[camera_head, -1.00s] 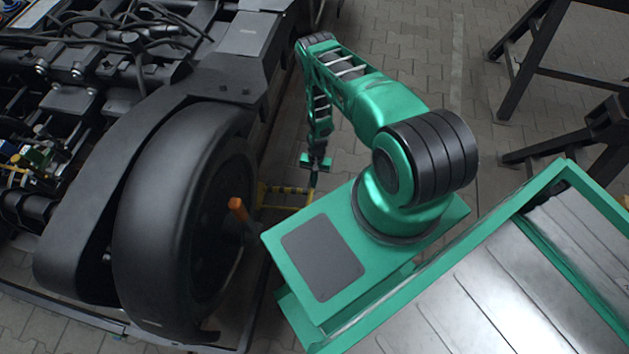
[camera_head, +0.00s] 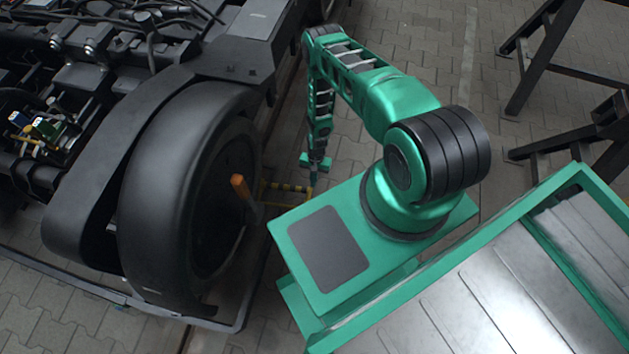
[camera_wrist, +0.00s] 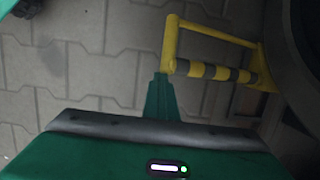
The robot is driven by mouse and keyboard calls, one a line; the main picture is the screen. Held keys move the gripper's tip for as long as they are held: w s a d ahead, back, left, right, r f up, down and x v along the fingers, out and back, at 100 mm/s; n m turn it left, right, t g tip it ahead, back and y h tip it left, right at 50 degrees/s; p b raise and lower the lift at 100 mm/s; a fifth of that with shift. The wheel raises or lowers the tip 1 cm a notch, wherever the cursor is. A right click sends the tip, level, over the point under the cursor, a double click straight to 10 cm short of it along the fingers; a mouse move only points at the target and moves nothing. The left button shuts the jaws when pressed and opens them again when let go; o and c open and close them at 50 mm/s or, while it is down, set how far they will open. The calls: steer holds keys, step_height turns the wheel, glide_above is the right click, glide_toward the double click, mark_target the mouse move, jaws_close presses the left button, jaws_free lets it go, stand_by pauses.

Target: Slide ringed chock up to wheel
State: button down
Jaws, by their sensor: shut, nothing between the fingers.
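The black wheel (camera_head: 180,190) stands upright at the left in the head view, and a dark part of it shows at the right edge of the wrist view. A yellow frame with dark bands (camera_wrist: 214,70), which looks like the ringed chock, lies low beside the wheel. It also shows in the head view (camera_head: 288,188), partly hidden by my arm's base. My gripper (camera_wrist: 162,84) is shut with nothing in it. Its fingertips are at the left end of the banded bar, on the side away from the wheel. I cannot tell whether they touch it.
The bogie frame (camera_head: 235,45) rises at the left, close to my arm. Paved floor (camera_head: 400,50) is clear behind my arm. Dark trestles (camera_head: 535,60) stand at the right.

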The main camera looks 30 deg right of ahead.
steer(key=w+d+r, duration=0.2)
steer(key=r, duration=0.3)
steer(key=w+d+r, duration=0.2)
steer(key=r, duration=0.3)
steer(key=shift+w+d+r, duration=0.3)
steer(key=shift+r, duration=0.05)
steer(key=shift+r, duration=0.1)
